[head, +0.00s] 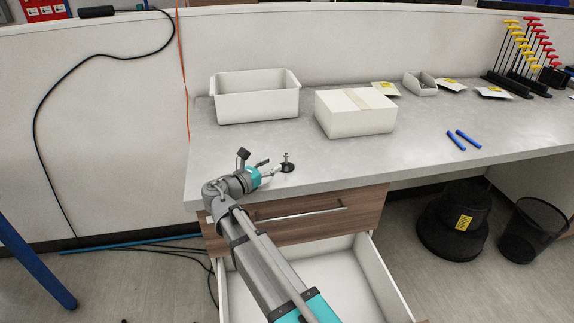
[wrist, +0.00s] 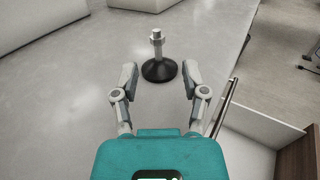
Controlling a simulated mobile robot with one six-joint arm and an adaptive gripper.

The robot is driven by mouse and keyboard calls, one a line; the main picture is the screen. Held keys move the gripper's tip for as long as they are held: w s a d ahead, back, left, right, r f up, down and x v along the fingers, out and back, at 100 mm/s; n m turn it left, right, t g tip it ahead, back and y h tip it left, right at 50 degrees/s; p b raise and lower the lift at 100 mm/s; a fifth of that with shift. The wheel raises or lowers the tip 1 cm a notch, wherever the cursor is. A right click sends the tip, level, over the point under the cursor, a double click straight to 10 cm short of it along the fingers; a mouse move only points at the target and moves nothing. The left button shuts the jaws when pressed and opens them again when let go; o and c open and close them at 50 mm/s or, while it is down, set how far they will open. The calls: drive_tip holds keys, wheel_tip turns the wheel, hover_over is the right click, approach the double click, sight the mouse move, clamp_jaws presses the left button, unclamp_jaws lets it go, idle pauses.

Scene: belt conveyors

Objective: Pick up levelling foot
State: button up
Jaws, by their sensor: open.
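The levelling foot (head: 287,166) has a round black base and an upright metal stud with a nut. It stands upright on the grey worktop near the front edge. In the wrist view the levelling foot (wrist: 158,64) is just beyond the fingertips, between their lines. My gripper (wrist: 158,78) is open and empty, with one finger on either side of the gap. In the head view my gripper (head: 272,171) is low over the worktop, just left of the foot. Whether a finger touches the base cannot be told.
On the worktop (head: 240,150) stand a white open bin (head: 257,105) and a white closed box (head: 355,120) behind the foot. Two blue pens (head: 456,140) lie to the right. Below the front edge a drawer (head: 385,285) is pulled open. The worktop around the foot is clear.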

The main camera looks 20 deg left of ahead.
sight(286, 163)
drive_tip(key=shift+x, duration=0.95)
drive_tip(key=shift+w, duration=0.15)
drive_tip(key=shift+x, duration=2.5)
clamp_jaws()
